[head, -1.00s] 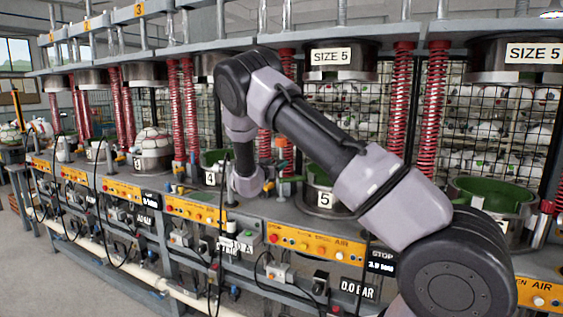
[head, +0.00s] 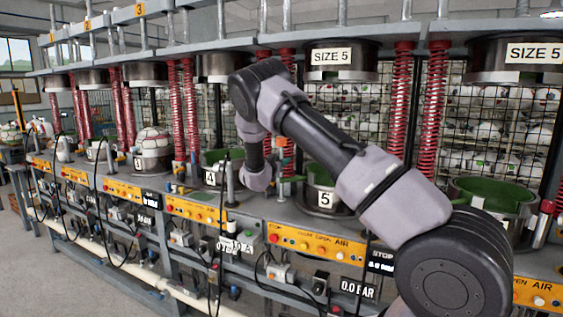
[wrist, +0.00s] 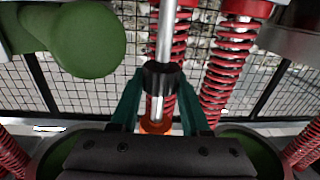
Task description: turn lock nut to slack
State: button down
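In the wrist view, a black collar, which looks like the lock nut (wrist: 162,76), sits around an upright silver rod (wrist: 166,30). The two green fingers of my gripper (wrist: 162,84) stand on either side of it, tips level with the collar. Little or no gap shows, and I cannot tell whether they press on it. An orange piece (wrist: 156,127) lies around the rod's lower part.
Red springs (wrist: 228,65) stand close to the right of the rod. A rounded green form (wrist: 88,40) hangs at upper left. Green-lined bowls 4 (head: 207,176) and 5 (head: 322,200) flank my arm's end. A mesh fence (head: 345,110) with balls stands behind. Yellow control panels (head: 315,243) line the front.

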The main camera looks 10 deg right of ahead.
jog(key=shift+n+y, duration=0.3)
jog(key=n+t+y, duration=0.1)
jog(key=y, duration=0.1)
jog(key=n+t+y, duration=0.1)
jog(key=shift+d+r+n+y, duration=0.1)
jog(key=shift+d+n+y, duration=0.05)
jog(key=shift+n+y, duration=0.2)
jog(key=shift+n+t+y, duration=0.3)
jog(key=shift+n+y, duration=0.35)
jog(key=shift+y, duration=0.6)
jog(key=shift+c, duration=1.9)
grip_release()
jog(key=s+a, duration=0.2)
jog(key=s, duration=0.8)
jog(key=shift+s, duration=0.35)
